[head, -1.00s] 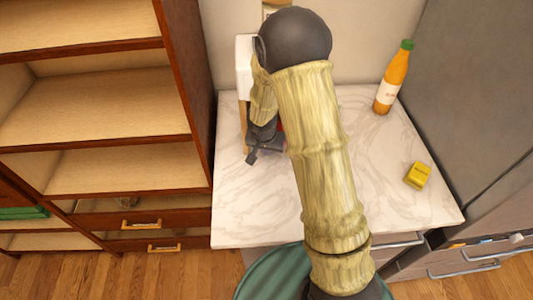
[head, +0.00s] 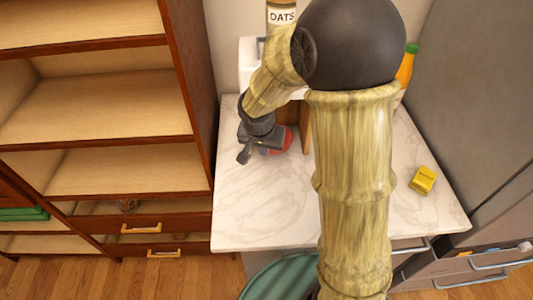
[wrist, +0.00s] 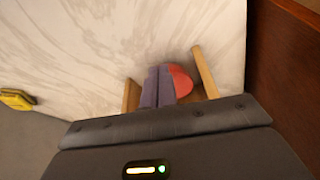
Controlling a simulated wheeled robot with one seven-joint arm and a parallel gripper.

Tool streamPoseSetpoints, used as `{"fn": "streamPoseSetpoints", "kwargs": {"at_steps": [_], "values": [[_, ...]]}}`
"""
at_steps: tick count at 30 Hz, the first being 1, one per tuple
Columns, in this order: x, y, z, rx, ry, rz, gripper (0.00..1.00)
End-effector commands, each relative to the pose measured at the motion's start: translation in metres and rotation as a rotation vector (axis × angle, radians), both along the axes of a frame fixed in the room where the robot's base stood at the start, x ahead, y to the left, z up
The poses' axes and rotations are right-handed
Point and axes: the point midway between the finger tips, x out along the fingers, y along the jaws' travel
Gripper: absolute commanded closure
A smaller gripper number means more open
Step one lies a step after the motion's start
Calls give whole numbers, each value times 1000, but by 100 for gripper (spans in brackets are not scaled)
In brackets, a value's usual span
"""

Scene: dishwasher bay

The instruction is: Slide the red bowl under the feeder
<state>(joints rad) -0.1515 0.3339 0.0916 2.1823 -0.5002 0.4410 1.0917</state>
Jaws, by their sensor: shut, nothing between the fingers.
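The red bowl (head: 278,143) sits on the marble counter, beside the wooden legs of the feeder. The feeder has a white body (head: 247,60) and a wooden leg (head: 305,125); my arm hides much of it. My gripper (head: 244,154) is shut and empty, low at the bowl's left side and covering part of it. In the wrist view the shut fingers (wrist: 158,86) overlap the red bowl (wrist: 182,83), which shows between two wooden legs (wrist: 205,73). I cannot tell whether the fingers touch the bowl.
An orange bottle (head: 406,66), partly behind my arm, and a yellow block (head: 423,180) are on the counter's right side. A wooden shelf unit (head: 95,100) borders the left. The counter's front left is clear.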

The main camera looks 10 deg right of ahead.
Motion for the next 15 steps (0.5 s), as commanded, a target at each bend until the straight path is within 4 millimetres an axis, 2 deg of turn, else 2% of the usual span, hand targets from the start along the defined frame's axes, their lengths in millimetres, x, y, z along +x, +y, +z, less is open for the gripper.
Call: {"fn": "streamPoseSetpoints", "kwargs": {"at_steps": [10,15], "values": [[-1,-3,5,0,1,-9,98],[-6,-8,6,-1,7,5,68]]}}
